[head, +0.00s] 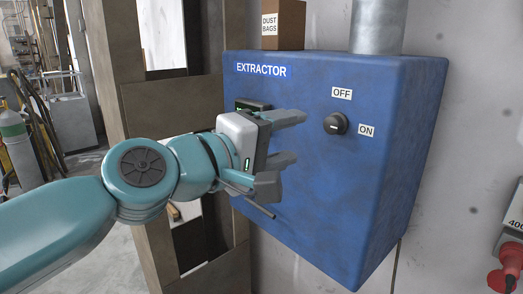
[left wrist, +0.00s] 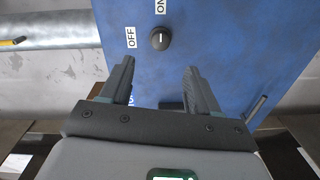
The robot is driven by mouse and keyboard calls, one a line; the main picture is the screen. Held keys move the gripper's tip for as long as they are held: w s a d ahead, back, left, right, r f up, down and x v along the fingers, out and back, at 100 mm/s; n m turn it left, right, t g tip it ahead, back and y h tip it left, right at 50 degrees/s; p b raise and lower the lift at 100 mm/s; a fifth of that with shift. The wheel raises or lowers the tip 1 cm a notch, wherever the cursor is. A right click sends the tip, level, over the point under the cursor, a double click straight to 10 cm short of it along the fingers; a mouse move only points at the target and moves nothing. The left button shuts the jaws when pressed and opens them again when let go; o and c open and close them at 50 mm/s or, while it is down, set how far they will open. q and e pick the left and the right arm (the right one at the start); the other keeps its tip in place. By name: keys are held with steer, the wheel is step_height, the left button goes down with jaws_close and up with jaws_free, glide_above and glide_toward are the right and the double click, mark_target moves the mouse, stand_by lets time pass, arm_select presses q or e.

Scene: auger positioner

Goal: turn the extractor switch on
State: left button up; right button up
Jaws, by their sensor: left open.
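The extractor switch is a round black knob (head: 336,123) on the front of a blue box (head: 300,200) labelled EXTRACTOR. An OFF label (head: 342,93) sits above it and an ON label (head: 366,130) to its right. A pale mark shows on the knob (left wrist: 160,38) in the left wrist view, but I cannot tell surely which label it points at. My left gripper (head: 294,138) is open and empty, left of the knob and apart from it. In the left wrist view the knob is beyond the gap between the fingertips (left wrist: 160,67). My right gripper is not in view.
A dust bags carton (head: 290,25) and a grey metal duct (head: 377,25) are on top of the box. A wooden post (head: 170,105) stands at the left, behind my arm. A red plug (head: 507,270) is at the far right. The space before the knob is clear.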

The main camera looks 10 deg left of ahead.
arm_select(q)
steer(key=v, duration=0.5)
steer(key=shift+d, duration=0.1)
